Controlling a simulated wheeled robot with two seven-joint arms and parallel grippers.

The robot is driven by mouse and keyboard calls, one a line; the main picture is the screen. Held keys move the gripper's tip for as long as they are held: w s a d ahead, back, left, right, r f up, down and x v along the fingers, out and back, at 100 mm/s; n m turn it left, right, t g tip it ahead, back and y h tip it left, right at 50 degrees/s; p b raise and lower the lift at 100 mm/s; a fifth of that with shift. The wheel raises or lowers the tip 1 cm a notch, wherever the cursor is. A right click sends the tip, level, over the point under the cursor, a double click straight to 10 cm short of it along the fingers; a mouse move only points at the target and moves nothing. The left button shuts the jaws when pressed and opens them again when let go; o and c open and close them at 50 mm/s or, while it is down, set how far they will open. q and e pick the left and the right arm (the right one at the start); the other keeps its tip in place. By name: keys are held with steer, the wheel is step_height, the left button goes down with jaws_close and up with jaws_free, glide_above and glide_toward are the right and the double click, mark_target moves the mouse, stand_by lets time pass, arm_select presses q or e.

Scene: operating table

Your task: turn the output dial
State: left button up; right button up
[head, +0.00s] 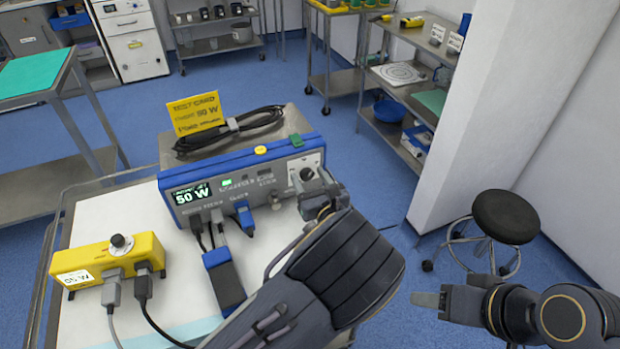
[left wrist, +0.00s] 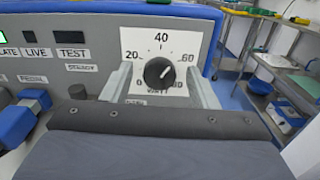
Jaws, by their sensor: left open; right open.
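The output dial (left wrist: 158,72) is a round black knob on a white scale plate marked 0, 20, 40, 60 and more. Its white pointer aims up and right, near the 60 side. It also shows on the unit's front in the head view (head: 307,173), partly behind the gripper. My left gripper (head: 322,198) is open at the panel; in the left wrist view its two fingers (left wrist: 160,90) stand either side of the dial. I cannot tell whether they touch it. The blue-grey unit (head: 245,172) has a display (head: 192,195) reading 50 W. My right gripper (head: 428,299) is open and empty, away from the table.
A yellow test card (head: 197,113) reading 50 W and a coiled black cable (head: 235,130) are on the unit. A yellow box (head: 92,262) with a knob and cables stands at left. Plugs and cables crowd the unit's lower front. A stool (head: 505,217) stands at right.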

arm_select(q)
steer(key=c, duration=1)
steer(key=shift+f+n+b, duration=0.15)
steer(key=shift+n+b, duration=0.35)
steer(key=shift+b, duration=0.3)
steer(key=n+b, duration=0.5)
steer(key=b, duration=0.1)
steer(key=shift+f+b, duration=0.1)
steer(key=shift+b, duration=0.3)
steer(key=shift+r+n+b, duration=0.2)
steer(key=shift+n+b, duration=0.7)
steer(key=shift+b, duration=0.2)
steer(key=o, duration=1)
